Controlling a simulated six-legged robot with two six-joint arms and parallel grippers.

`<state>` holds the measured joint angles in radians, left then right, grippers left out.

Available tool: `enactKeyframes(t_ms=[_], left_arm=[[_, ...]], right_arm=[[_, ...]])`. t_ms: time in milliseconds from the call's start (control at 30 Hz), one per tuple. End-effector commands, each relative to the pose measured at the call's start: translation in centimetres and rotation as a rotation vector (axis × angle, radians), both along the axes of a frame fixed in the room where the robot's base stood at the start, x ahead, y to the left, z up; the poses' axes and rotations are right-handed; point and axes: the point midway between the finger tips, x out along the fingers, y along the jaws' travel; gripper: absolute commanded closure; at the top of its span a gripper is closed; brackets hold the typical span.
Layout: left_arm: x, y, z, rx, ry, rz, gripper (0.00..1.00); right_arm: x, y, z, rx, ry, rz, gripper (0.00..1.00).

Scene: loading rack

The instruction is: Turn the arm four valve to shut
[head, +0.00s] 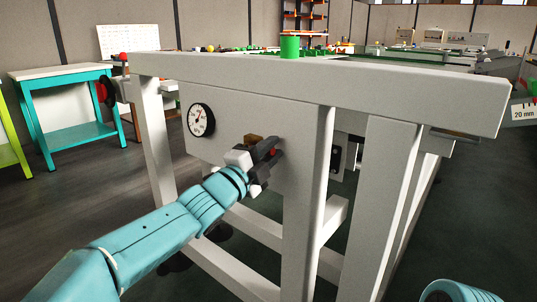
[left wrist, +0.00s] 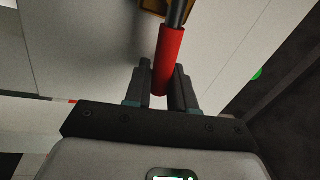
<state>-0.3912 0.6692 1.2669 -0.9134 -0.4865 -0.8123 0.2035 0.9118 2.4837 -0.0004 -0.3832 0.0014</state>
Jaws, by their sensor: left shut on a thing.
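The valve is on the grey side panel of the rack in the head view; its brass body (head: 252,140) shows just above my gripper. In the left wrist view the valve's red handle (left wrist: 169,52) runs up to a dark stem and a brass part (left wrist: 152,7) at the top edge. My left gripper (head: 269,161) is at the panel, its two dark fingers closed around the red handle; they also show in the left wrist view (left wrist: 164,88). Only a bit of red shows between the fingers in the head view. No arm number is readable. My right gripper is not in view.
A round pressure gauge (head: 201,120) is on the panel left of the valve. The rack's thick top (head: 400,85) overhangs above, and a white leg (head: 305,200) stands close right of my gripper. A green cylinder (head: 290,47) stands on top.

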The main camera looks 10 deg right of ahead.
Motion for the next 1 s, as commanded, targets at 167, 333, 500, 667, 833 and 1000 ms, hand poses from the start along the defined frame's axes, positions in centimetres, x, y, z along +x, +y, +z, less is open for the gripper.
enactKeyframes(t_ms=[167,333,500,667,833,1000], left_arm=[[-0.06,0.16,-0.80,0.065,-0.067,0.005,1.00],[-0.07,0.13,-1.13,0.104,-0.104,0.004,1.00],[-0.07,0.14,-1.28,0.122,-0.121,0.005,1.00],[-0.07,0.13,-1.30,0.125,-0.124,0.005,1.00],[-0.06,0.14,-1.31,0.124,-0.124,0.004,1.00],[-0.06,0.13,-1.32,0.124,-0.123,0.004,0.57]], right_arm=[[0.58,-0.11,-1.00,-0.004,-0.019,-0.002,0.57],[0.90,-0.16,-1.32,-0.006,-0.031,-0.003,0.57],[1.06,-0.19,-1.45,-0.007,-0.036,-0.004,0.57],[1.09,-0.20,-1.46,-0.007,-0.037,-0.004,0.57],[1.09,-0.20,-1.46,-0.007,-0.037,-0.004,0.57],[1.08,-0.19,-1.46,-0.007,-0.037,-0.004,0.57]])
